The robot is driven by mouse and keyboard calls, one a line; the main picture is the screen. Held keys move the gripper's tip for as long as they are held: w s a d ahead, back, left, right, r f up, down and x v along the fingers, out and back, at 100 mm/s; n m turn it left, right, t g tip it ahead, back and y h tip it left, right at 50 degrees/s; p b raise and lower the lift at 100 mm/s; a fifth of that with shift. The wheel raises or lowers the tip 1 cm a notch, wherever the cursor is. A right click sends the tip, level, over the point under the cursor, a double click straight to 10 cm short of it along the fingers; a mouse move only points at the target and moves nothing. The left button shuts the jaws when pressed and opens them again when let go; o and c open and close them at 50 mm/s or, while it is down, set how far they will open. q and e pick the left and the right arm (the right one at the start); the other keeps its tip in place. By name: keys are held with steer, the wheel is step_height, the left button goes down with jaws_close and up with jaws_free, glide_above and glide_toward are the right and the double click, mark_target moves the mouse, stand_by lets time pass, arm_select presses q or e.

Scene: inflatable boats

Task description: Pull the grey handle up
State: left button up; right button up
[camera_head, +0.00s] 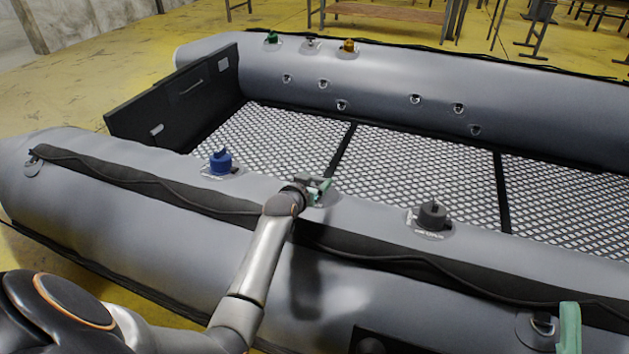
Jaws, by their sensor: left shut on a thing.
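My left gripper (318,190), with pale green fingers, is at the top of the near grey tube (270,187). It is shut at a small fitting between a blue cap (220,162) and a dark grey cap (433,215). This fitting is where the grey handle sits; the fingers mostly hide it, and only part of its pale base patch shows. How far the handle is raised cannot be told. A pale green finger at the lower right edge (570,328) looks like part of my right gripper; its opening does not show.
The boat's mesh floor (400,165) lies open beyond the near tube. A black transom board (180,95) stands at the left end. The far tube carries a green cap (272,37) and an orange cap (348,45). Wooden benches (385,12) stand behind on the yellow floor.

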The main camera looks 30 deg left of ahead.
arm_select(q)
jaws_close()
stand_by(0.3)
steer(key=r+p, duration=0.3)
steer(key=shift+w+p, duration=0.25)
steer(key=shift+p, duration=0.1)
steer(key=shift+a, duration=0.1)
steer(key=shift+w, duration=0.1)
steer(key=shift+r, duration=0.1)
steer(key=o, duration=0.6)
jaws_free()
steer(key=shift+o, duration=0.8)
